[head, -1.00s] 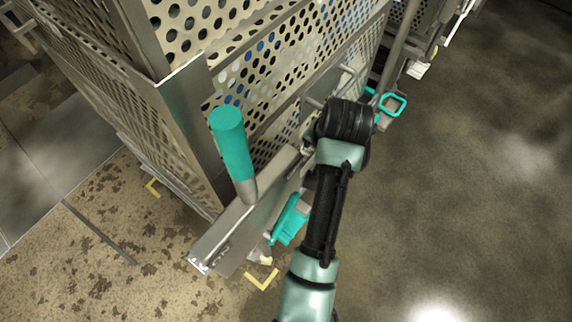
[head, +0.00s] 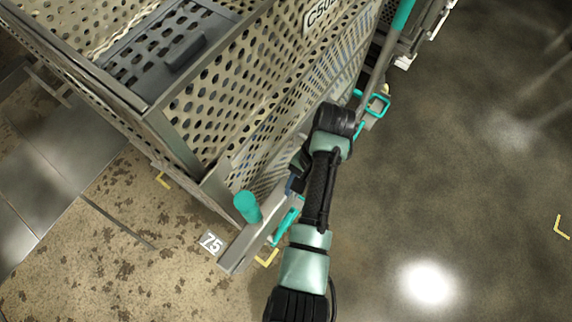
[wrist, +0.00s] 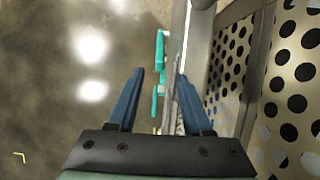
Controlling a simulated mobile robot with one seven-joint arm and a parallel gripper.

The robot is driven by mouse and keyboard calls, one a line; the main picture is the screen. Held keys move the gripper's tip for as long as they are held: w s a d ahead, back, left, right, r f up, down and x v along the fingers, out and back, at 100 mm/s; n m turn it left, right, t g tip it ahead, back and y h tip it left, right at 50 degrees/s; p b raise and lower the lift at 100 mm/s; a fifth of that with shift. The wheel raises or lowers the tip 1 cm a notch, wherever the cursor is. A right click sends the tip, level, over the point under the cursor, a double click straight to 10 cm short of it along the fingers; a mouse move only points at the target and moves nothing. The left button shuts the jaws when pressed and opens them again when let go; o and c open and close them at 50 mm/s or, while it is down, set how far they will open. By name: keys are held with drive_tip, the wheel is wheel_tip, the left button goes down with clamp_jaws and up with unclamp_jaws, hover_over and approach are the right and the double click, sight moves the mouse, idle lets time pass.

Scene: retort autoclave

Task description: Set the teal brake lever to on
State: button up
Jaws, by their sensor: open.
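A flat teal lever piece (head: 286,225) sits low on the side of the perforated metal cart (head: 190,128), by its near corner. A teal loop (head: 377,105) sits farther along the same side. I cannot tell which is the brake lever, nor read any on or off mark. My gripper (head: 292,184) is beside the cart's lower rail, mostly hidden by my arm. In the wrist view my gripper (wrist: 160,74) is open and empty, its blue fingers apart. Teal parts (wrist: 160,48) show beyond and between the fingertips, beside the rail; no contact is visible.
A thick teal upright grip (head: 247,207) stands at the cart's near corner, by a plate marked 75 (head: 210,243). A teal-topped pole (head: 402,14) rises at the far end, near another cart. Yellow corner marks lie on the floor. The floor to the right is clear.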

sight(288, 217)
drive_tip(key=b+x, duration=0.3)
drive_tip(key=x, duration=0.9)
drive_tip(key=shift+f, duration=0.1)
drive_tip(key=shift+w, duration=0.1)
clamp_jaws()
drive_tip(key=shift+d, duration=0.1)
idle(0.8)
